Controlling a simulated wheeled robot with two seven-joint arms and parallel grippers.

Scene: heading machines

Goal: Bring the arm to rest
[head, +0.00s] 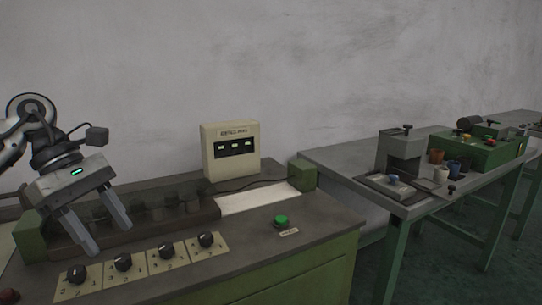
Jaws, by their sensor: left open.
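My left arm (14,135) comes in from the left edge of the head view. Its gripper (108,236) is open, with its two fingers apart and pointing down. Nothing shows between the fingers. It hangs over the left part of the green machine bench, above the dark trough and behind the row of knobs. I cannot tell whether the fingertips touch anything. My right gripper is not in view.
Several black knobs (124,262) on numbered plates line the bench front. A green button (281,221) sits right of them. A cream display box (230,150) stands behind. At right, a table (337,159) carries a grey machine (400,152), cups and a green machine (478,149).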

